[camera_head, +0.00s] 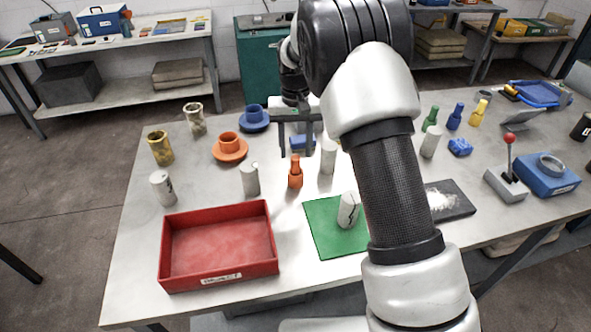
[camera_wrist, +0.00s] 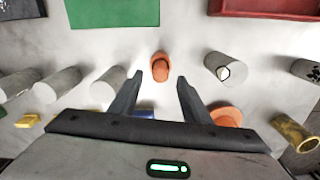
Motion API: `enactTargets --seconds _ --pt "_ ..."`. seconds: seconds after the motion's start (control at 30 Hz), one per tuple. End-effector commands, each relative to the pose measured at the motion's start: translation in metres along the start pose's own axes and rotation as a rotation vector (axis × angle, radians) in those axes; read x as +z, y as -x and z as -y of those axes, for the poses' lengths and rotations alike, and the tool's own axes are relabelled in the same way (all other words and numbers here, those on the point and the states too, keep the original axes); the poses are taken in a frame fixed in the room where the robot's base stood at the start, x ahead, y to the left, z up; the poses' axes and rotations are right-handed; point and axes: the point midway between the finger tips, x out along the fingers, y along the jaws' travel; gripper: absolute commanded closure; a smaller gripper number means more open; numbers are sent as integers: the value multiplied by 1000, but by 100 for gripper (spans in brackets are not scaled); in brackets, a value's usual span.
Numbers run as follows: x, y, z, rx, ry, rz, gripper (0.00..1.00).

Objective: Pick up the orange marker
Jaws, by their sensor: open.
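The orange marker (camera_head: 295,176) stands upright near the middle of the table, a short body with a narrower top. In the wrist view the orange marker (camera_wrist: 161,67) shows from above, just past the tips and roughly centred between the fingers. My gripper (camera_head: 297,152) is open and points down, above and slightly behind the marker in the head view. In the wrist view my gripper (camera_wrist: 158,77) has nothing between its fingers, and neither finger visibly touches the marker. The exact height gap is hard to tell.
Grey cylinders (camera_head: 250,180) (camera_head: 328,157) stand on either side of the marker. An orange cup and saucer (camera_head: 230,153) sit behind left. A red tray (camera_head: 220,281) is at front left, a green mat (camera_head: 322,240) at front right. My arm hides part of the table.

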Motion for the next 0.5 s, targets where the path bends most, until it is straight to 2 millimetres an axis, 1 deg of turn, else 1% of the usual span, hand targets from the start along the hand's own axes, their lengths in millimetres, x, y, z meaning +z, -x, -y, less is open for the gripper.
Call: enactTargets --seconds 0.1,0.23,0.37,0.5 --pt "3 -19 0 2 1 6 57" --pt "3 -38 0 0 0 4 57" --pt "3 -46 0 0 0 2 57" --pt "3 -47 0 0 0 1 57"
